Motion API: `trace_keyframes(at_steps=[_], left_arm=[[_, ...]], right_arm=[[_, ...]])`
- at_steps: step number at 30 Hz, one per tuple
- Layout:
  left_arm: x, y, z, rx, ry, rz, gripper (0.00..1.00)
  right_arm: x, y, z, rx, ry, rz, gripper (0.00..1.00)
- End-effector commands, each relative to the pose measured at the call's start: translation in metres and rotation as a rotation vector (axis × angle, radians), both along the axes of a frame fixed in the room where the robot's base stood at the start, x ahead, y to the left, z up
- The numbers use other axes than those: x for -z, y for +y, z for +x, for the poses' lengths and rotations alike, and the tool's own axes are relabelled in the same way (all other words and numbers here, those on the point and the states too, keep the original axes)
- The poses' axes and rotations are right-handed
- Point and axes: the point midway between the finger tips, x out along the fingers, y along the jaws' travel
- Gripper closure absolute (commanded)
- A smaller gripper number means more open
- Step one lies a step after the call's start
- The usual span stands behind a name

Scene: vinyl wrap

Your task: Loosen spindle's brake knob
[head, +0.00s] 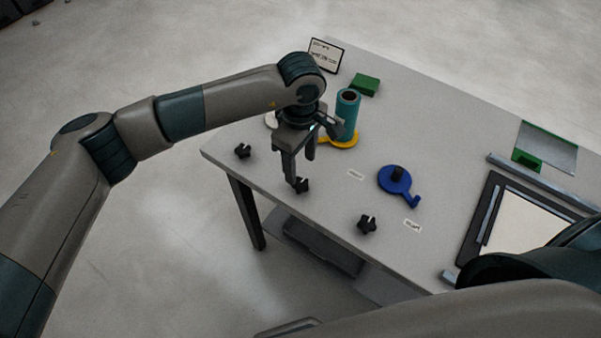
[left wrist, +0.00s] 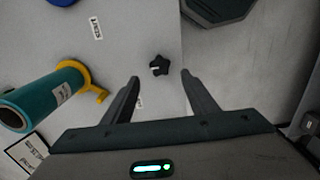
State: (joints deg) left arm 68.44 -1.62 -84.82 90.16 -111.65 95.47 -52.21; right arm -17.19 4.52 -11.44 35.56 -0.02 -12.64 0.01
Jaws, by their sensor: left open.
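My left gripper (head: 300,168) points down over the near edge of the table, open and empty. A black star-shaped knob (head: 302,185) sits just below and beside its fingertips. In the left wrist view this knob (left wrist: 159,65) shows just ahead of the gap between the open fingers (left wrist: 160,77), with no contact visible. A teal roll (head: 347,115) stands on a yellow spindle base (head: 351,142) behind the gripper. A blue spindle (head: 395,182) with a black post is bare, to the right. Two more black knobs sit along the near edge, one left (head: 242,151) and one right (head: 367,223).
A sign (head: 326,56) and a green block (head: 366,84) stand at the back. A dark-framed panel (head: 520,222) and a green-edged sheet (head: 550,145) lie to the right. The table middle is mostly clear.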

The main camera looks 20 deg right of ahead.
Motion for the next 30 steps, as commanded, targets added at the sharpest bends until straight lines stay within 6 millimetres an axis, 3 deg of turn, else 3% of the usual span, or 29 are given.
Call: trace_keyframes(at_steps=[3,12,26,30], left_arm=[[0.019,0.000,-0.002,-0.002,0.005,0.003,0.47],[0.061,0.000,-0.001,0.000,0.001,0.000,0.47],[0.072,0.000,0.000,0.001,-0.001,0.001,0.47],[0.072,0.000,0.000,0.001,0.000,0.000,0.78]], right_arm=[[-0.013,0.000,0.000,0.000,0.000,0.000,0.69],[-0.027,0.000,0.000,0.000,0.000,0.000,0.69],[-0.029,0.000,0.000,0.000,0.000,0.000,0.69],[-0.029,0.000,0.000,0.000,0.000,0.000,0.69]])
